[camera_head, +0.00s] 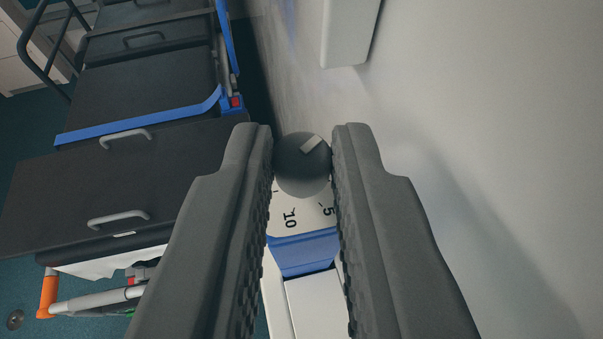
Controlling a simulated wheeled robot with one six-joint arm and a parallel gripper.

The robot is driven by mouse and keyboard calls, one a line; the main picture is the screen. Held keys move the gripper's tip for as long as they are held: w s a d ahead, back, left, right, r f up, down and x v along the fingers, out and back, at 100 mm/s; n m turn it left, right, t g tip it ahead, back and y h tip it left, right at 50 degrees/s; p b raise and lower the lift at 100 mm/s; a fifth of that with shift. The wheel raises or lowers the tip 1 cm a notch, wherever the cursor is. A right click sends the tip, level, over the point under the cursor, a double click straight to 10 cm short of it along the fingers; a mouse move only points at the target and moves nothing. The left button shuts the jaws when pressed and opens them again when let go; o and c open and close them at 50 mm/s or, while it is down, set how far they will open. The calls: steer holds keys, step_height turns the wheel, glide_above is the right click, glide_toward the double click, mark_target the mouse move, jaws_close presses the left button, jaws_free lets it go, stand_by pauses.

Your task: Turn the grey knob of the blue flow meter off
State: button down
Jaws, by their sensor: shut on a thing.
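The grey knob (301,172) is round and dark, with a pale pointer mark toward its upper right. It sits between the tips of my gripper (302,160), which is shut on it with one finger on each side. Below the knob in the picture is a white dial face (300,217) with the numbers 10 and 5 showing. The blue body of the flow meter (305,252) shows under the dial, between my fingers. The rest of the dial and the sides of the meter are hidden by the fingers.
A pale wall (470,110) fills the right side, with a white box (348,30) on it at the top. A stretcher with black padded sections (140,90), blue edging and grey handles stands at the left. Dark teal floor (60,310) shows at lower left.

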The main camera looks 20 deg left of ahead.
steer(key=c, duration=1.3)
jaws_free()
steer(key=shift+f, duration=0.15)
steer(key=shift+c, duration=0.2)
steer(key=v, duration=1.7)
steer(key=shift+r, duration=0.2)
steer(key=shift+s, duration=0.1)
steer(key=shift+c, duration=0.2)
